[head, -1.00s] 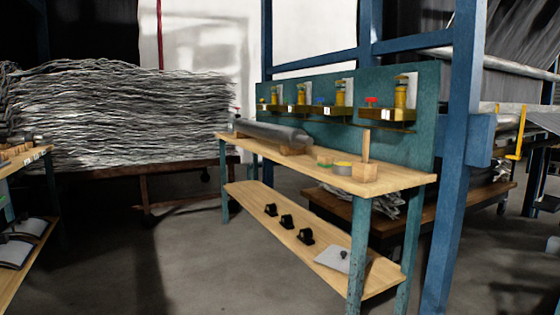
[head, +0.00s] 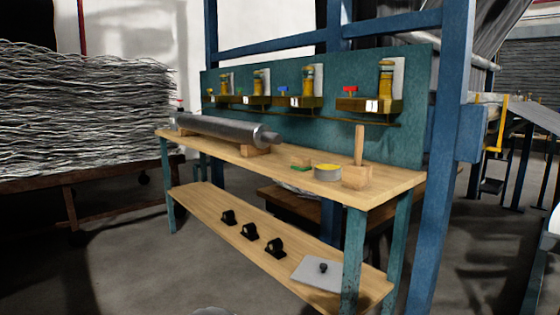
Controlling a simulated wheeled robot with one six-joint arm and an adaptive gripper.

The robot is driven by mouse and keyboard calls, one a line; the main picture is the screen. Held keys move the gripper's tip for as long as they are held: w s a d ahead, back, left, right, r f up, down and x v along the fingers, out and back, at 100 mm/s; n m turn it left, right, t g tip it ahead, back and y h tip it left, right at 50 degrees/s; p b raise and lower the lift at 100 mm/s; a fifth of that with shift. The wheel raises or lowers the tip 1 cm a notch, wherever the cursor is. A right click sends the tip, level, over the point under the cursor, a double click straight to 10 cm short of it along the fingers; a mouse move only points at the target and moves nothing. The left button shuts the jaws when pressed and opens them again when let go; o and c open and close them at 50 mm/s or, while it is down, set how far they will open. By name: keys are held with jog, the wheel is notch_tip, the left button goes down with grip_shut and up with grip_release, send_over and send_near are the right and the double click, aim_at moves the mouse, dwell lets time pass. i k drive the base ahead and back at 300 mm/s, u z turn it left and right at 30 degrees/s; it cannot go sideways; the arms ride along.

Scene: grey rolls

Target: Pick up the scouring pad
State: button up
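A small tan block with a green underside (head: 301,163), which looks like the scouring pad, lies on the upper top of the workbench (head: 400,183). It sits between a grey metal roller and a round grey tin with a yellow top (head: 327,173). It is small in the head view, so its texture cannot be made out. Nothing covers it from this side. My gripper is not in view.
The roller (head: 225,130) rests on wooden blocks at the bench's left. A wooden block with an upright handle (head: 357,176) stands right of the tin. The lower shelf holds several black brackets (head: 250,231) and a grey plate (head: 318,273). Open floor (head: 120,255) lies left.

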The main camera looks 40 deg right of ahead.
aim_at(300, 163)
jog(key=z, duration=0.6)
jog(key=i, duration=1)
jog(key=z, duration=0.8)
